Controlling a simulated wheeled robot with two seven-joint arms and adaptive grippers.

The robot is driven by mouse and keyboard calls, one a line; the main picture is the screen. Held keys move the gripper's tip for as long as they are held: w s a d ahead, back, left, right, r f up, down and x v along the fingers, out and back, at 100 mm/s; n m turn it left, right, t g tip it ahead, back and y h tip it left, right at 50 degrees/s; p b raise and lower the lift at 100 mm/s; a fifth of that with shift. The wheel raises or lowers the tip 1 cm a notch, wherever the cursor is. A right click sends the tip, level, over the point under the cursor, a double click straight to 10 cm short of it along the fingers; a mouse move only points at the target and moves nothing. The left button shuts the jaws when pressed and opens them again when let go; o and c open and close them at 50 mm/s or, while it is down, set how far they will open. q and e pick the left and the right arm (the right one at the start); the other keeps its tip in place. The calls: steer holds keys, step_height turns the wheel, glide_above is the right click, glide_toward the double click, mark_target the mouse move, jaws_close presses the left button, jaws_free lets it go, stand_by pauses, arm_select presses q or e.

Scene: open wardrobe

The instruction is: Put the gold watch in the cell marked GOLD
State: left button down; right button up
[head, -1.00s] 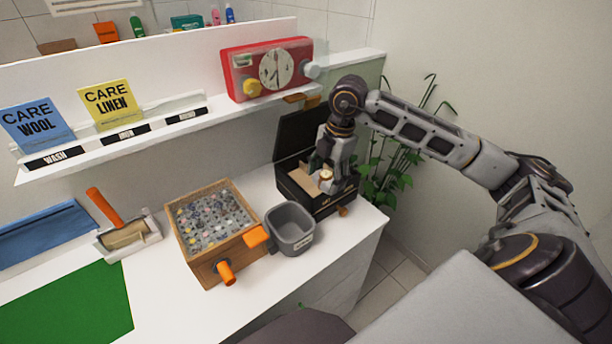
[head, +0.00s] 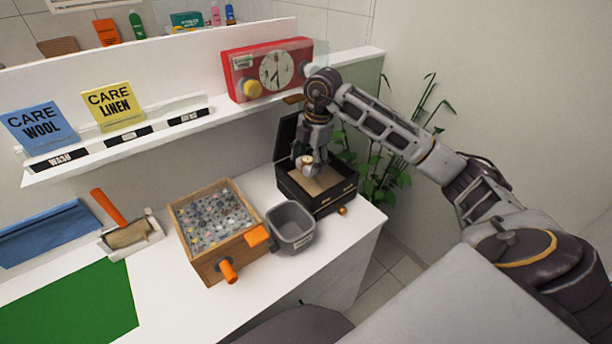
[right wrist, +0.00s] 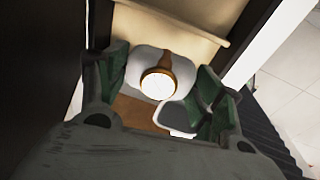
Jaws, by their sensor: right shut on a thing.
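The watch (head: 306,160) has a round pale dial with a gold-brown rim. My right gripper (head: 308,168) is shut on it, over the back left part of an open black box (head: 308,203) with a beige inside. In the right wrist view the watch (right wrist: 158,83) shows face-on between the green-padded fingers, with a brown strap and a pale rounded piece behind it. A beige divider or edge (right wrist: 180,18) lies close beyond it. I cannot tell whether the watch touches the box. No GOLD mark is readable. My left gripper is out of view.
The box's dark lid (head: 287,138) stands open at its back left. A grey bin (head: 291,236) and a wooden tray of small pieces (head: 212,218) stand to the left. A plant (head: 390,160) is at right.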

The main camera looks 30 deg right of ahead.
mark_target(308, 160)
steer(key=shift+w+f, duration=0.1)
steer(key=shift+w, duration=0.25)
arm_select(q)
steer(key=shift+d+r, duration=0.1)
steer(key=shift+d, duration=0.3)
arm_select(e)
steer(key=shift+f, duration=1.45)
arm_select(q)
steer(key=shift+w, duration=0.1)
arm_select(e)
steer(key=shift+f, duration=0.1)
steer(key=shift+f, duration=1.5)
steer(key=shift+w+f+p, duration=0.15)
steer(key=shift+f+p, duration=0.2)
steer(key=shift+p, duration=0.05)
steer(key=o, duration=1.2)
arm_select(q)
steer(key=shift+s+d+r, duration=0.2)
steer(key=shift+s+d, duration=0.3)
